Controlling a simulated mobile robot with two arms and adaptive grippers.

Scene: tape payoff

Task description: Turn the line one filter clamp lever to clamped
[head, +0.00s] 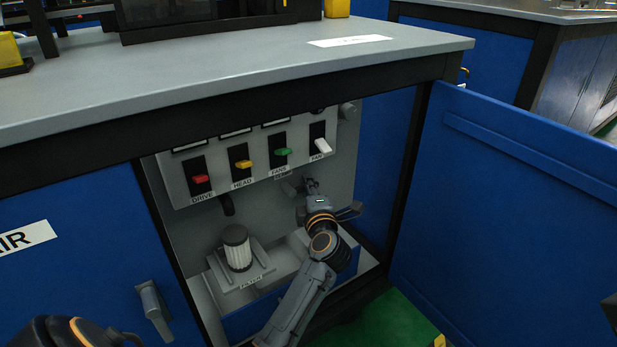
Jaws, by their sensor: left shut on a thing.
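The filter (238,249), a pale ribbed cylinder with a dark cap, stands upright on a plate with a label inside the open cabinet. The filter clamp lever (290,188), a small grey part, shows on the back wall under the switch panel, right of the filter and higher. My left gripper (312,186) reaches into the cabinet and is shut at this lever. Its fingers hide most of the lever, so its exact angle cannot be made out.
A panel with red, yellow, green and white switches (321,146) hangs just above my left gripper. The open blue door (520,210) stands on the right. The grey worktop (230,70) overhangs the opening. A grey handle (153,308) sticks out from the left blue door.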

